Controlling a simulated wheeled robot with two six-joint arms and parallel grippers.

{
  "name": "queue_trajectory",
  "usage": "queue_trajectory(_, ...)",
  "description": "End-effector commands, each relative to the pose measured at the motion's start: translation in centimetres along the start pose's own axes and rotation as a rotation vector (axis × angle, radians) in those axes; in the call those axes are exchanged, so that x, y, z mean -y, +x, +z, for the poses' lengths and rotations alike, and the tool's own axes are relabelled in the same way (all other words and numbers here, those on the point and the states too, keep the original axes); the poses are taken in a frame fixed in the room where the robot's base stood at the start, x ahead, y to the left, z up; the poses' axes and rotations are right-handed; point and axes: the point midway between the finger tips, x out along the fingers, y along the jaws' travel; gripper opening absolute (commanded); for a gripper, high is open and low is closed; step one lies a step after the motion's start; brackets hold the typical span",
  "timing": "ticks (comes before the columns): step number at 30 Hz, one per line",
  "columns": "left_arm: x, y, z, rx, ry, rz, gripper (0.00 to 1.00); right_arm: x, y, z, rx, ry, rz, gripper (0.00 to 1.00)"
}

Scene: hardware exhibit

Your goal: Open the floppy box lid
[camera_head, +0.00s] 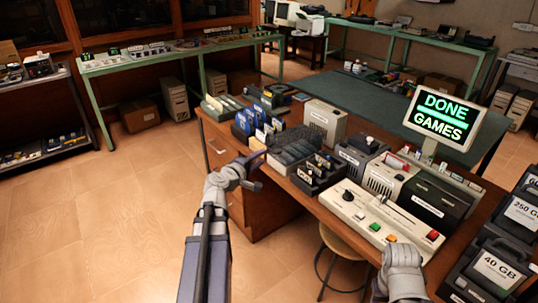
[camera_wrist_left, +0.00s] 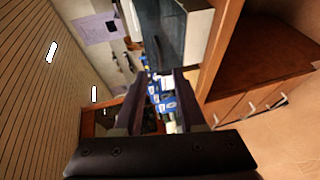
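The floppy box (camera_head: 290,154) is a dark grey box near the desk's left front edge. In the left wrist view, its smoky dark lid (camera_wrist_left: 165,32) sits over a pale base (camera_wrist_left: 198,32), and the lid looks down. My left gripper (camera_head: 257,172) is just left of the box, beyond the desk edge. In the left wrist view its two fingers (camera_wrist_left: 161,98) are apart with nothing between them; blue floppies (camera_wrist_left: 160,97) show beyond. My right gripper (camera_head: 402,258) is low at the right, by the front of a beige control panel; its finger opening cannot be made out.
An open rack of floppies (camera_head: 318,172) stands right of the box, and blue disk holders (camera_head: 250,122) stand behind it. A beige drive (camera_head: 325,118) is behind too. A DONE GAMES sign (camera_head: 443,119) stands at the right. A stool (camera_head: 345,243) is under the desk; floor at left is clear.

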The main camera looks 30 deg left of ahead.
Motion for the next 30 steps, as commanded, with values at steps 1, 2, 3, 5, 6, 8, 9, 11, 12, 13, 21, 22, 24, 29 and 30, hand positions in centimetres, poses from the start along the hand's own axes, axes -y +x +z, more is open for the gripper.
queue_trajectory(1, 0.1, 0.7, 0.0, 0.002, 0.001, 0.0, 0.4, 0.0, 0.2, 0.0, 0.0, 0.0, 0.0, 0.5)
queue_trajectory(2, 0.1, 1.1, 0.0, 0.003, 0.001, 0.0, 0.4, 0.0, 0.3, 0.0, 0.0, 0.0, 0.0, 0.5)
queue_trajectory(3, 0.1, 1.6, 0.0, 0.003, 0.001, 0.0, 0.4, 0.0, 0.4, 0.0, 0.0, 0.0, 0.0, 0.5)
queue_trajectory(5, 0.1, 2.5, -0.1, 0.003, 0.002, 0.0, 0.4, 0.1, 0.6, 0.0, 0.0, 0.0, 0.0, 0.5)
queue_trajectory(6, 0.1, 3.1, -0.1, 0.003, 0.002, 0.0, 0.4, 0.1, 0.8, 0.0, 0.0, 0.0, 0.0, 0.5)
queue_trajectory(8, 0.1, 4.1, 0.0, 0.004, 0.001, 0.0, 0.4, 0.1, 0.9, -0.1, 0.0, 0.0, 0.0, 0.5)
queue_trajectory(9, 0.1, 4.8, 0.0, 0.004, 0.002, -0.001, 0.4, 0.1, 1.1, -0.1, 0.0, 0.0, 0.0, 0.5)
queue_trajectory(11, 0.1, 5.7, 0.0, 0.003, 0.002, -0.001, 0.4, 0.1, 1.3, -0.1, 0.0, 0.0, 0.0, 0.5)
queue_trajectory(12, 0.1, 6.2, 0.0, 0.003, 0.002, -0.001, 0.4, 0.1, 1.4, -0.1, 0.0, 0.0, 0.0, 0.5)
queue_trajectory(13, 0.1, 6.5, 0.0, 0.003, 0.002, -0.001, 0.4, 0.1, 1.4, -0.1, 0.0, 0.0, 0.0, 0.5)
queue_trajectory(21, 0.0, 7.0, 0.1, 0.002, 0.001, -0.001, 0.4, 0.1, 1.4, -0.1, 0.0, 0.0, 0.0, 0.5)
queue_trajectory(22, 0.0, 7.0, 0.1, 0.002, 0.001, -0.001, 0.4, 0.1, 1.4, -0.1, 0.0, 0.0, 0.0, 0.5)
queue_trajectory(24, 0.0, 7.0, 0.1, 0.002, 0.001, -0.001, 0.36, 0.1, 1.4, -0.1, 0.0, 0.0, 0.0, 0.5)
queue_trajectory(29, 0.0, 7.0, 0.1, 0.002, 0.002, -0.001, 0.18, 0.1, 1.4, -0.1, 0.0, 0.0, 0.0, 0.5)
queue_trajectory(30, 0.0, 7.0, 0.1, 0.002, 0.002, -0.001, 0.14, 0.1, 1.4, -0.1, 0.0, 0.0, 0.0, 0.5)
